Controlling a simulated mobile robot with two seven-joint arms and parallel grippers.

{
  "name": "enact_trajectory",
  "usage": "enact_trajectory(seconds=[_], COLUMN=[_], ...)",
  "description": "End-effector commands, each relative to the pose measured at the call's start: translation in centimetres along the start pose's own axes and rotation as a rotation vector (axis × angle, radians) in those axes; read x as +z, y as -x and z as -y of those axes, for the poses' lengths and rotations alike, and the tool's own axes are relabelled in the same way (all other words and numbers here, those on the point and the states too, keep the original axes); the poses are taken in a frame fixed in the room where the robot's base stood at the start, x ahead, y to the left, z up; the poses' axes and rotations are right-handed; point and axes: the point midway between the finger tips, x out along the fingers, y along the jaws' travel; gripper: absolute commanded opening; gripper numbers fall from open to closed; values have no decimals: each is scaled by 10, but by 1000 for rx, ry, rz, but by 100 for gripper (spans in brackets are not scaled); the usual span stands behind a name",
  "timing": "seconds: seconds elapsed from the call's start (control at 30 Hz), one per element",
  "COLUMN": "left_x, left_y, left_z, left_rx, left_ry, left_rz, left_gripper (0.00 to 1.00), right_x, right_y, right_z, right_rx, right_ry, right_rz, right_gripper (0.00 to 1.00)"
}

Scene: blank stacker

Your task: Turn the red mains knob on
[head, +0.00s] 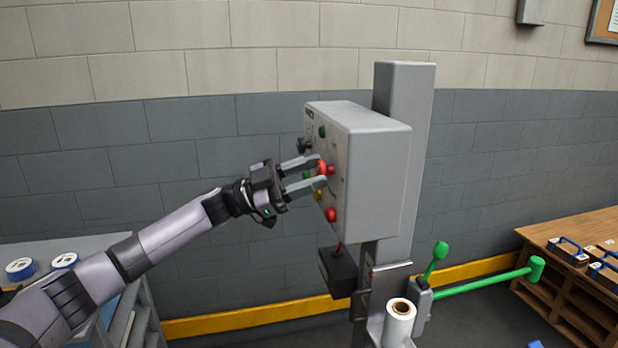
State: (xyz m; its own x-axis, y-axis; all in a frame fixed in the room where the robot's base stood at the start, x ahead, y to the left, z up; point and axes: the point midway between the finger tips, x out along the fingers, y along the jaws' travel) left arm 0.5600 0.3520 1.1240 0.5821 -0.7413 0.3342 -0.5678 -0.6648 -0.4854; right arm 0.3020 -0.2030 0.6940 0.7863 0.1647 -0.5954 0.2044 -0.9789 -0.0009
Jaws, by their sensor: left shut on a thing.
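The red mains knob (322,168) sits on the front face of a grey control box (375,175), which is mounted on a grey column. My left gripper (318,172) reaches in from the left, with one finger above and one below the red knob, and is shut on it. The fingers hide part of the panel face. The knob's marked position is too small to read from this side angle. My right gripper is not in view.
Other controls share the panel: a black knob (304,146), a green button (322,131) and a lower red button (331,215). Green-handled levers (490,283) stand out at lower right. A wooden bench (570,240) is at right.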

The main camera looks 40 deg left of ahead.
Motion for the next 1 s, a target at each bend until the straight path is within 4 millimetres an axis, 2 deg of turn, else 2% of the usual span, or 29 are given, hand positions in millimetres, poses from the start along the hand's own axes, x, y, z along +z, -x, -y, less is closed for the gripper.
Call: enact_trajectory(seconds=[0.6, 1.0], left_x=[-2, -2], left_y=[-1, -1], left_z=[4, 5], left_rx=[219, 313], left_ry=[-531, -756], left_rz=[-2, 0], left_gripper=[11, 11], right_x=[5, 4], right_y=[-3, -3], right_z=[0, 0], right_rx=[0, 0], right_ry=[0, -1], right_rz=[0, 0], right_gripper=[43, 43])
